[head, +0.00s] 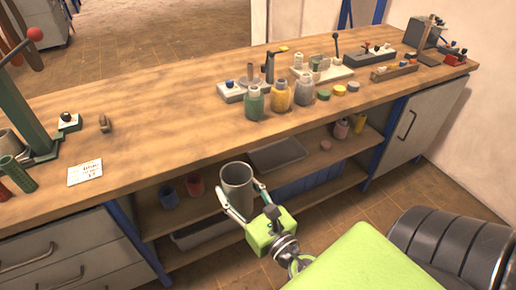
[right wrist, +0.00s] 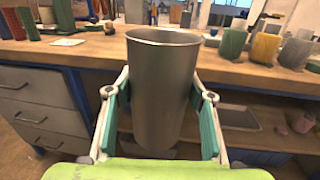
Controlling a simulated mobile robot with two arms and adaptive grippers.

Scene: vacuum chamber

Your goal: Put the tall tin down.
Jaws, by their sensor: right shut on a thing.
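The tall tin (head: 237,186) is a grey metal cylinder, open at the top and upright. My right gripper (head: 246,203) is shut on it and holds it in front of the workbench, off the bench top. In the right wrist view the tin (right wrist: 161,90) stands between the two teal finger pads of my gripper (right wrist: 160,125), with its rim above the fingers. The wooden bench top (head: 180,125) lies behind the tin. My left gripper is not in view.
Green, yellow and grey jars (head: 281,97) stand near the bench's front edge. A white card (head: 85,172) and a green press (head: 35,110) are at the left. The bench top between card and jars is largely clear. Open shelves (head: 300,165) lie below.

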